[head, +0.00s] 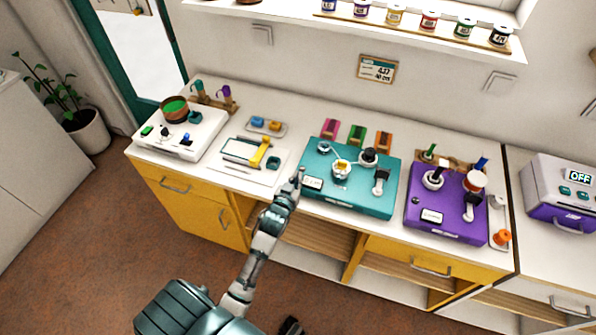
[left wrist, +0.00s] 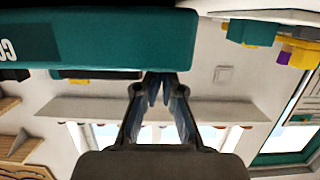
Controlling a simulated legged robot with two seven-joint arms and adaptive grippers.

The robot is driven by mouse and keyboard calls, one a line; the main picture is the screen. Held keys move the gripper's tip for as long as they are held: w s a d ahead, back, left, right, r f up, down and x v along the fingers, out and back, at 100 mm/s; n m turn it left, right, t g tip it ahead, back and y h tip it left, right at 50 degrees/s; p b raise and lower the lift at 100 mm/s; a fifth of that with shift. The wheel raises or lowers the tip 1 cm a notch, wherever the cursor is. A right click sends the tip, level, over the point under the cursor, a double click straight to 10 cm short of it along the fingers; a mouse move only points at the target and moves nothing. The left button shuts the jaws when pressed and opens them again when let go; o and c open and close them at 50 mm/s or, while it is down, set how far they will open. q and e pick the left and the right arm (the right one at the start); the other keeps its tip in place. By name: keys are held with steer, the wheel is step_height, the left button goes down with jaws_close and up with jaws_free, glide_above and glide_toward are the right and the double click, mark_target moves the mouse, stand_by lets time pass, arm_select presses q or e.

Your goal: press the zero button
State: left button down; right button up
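My left gripper (head: 297,182) is at the front left corner of the teal bead board (head: 345,202), close to its edge; I cannot tell whether it touches. In the left wrist view the two fingers (left wrist: 160,84) come together at the tips, with nothing seen between them. The teal board (left wrist: 120,40) fills the top of that upside-down view. A white unit (head: 180,140) with a green-lined bowl and small green, blue and dark parts on its front stands at the left of the counter. I cannot make out which part is the zero button.
A purple board (head: 445,215) stands right of the teal one. A grey and purple unit (head: 565,190) with an OFF display stands at the far right. A white tray (head: 240,178) with a yellow-handled frame lies left of my gripper. A shelf (head: 370,30) with jars runs above.

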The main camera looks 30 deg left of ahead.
arm_select(q)
steer(key=v, duration=0.4)
steer(key=shift+s+r, duration=0.2)
steer(key=shift+s+a, duration=0.1)
steer(key=shift+a, duration=0.5)
steer(key=shift+d, duration=0.15)
steer(key=shift+d+r, duration=0.1)
steer(key=shift+d, duration=0.2)
